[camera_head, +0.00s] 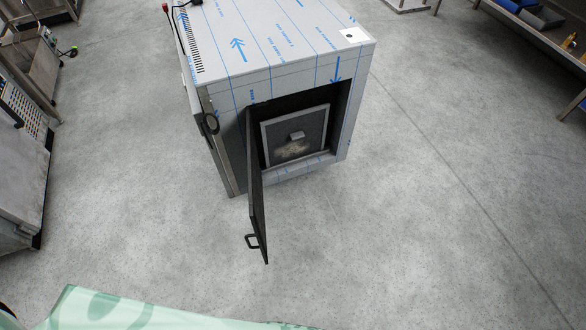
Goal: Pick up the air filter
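The air filter (281,131) appears to be the square, dark panel with a light grey frame inside the open compartment of a steel machine (285,35). A small grey block like a handle sits at its middle, and a pale, dusty patch shows below that. The filter stands nearly upright in the opening. Its left edge is close to the open door and partly in shadow. The black door (257,190) is swung out toward me, with a handle (252,241) near its lower free corner. Neither of my grippers is in view.
Bare concrete floor (400,230) lies in front of and right of the machine. Steel equipment (20,180) stands along the left edge. A table with blue items (535,15) is at the upper right. The open door projects into the space before the compartment.

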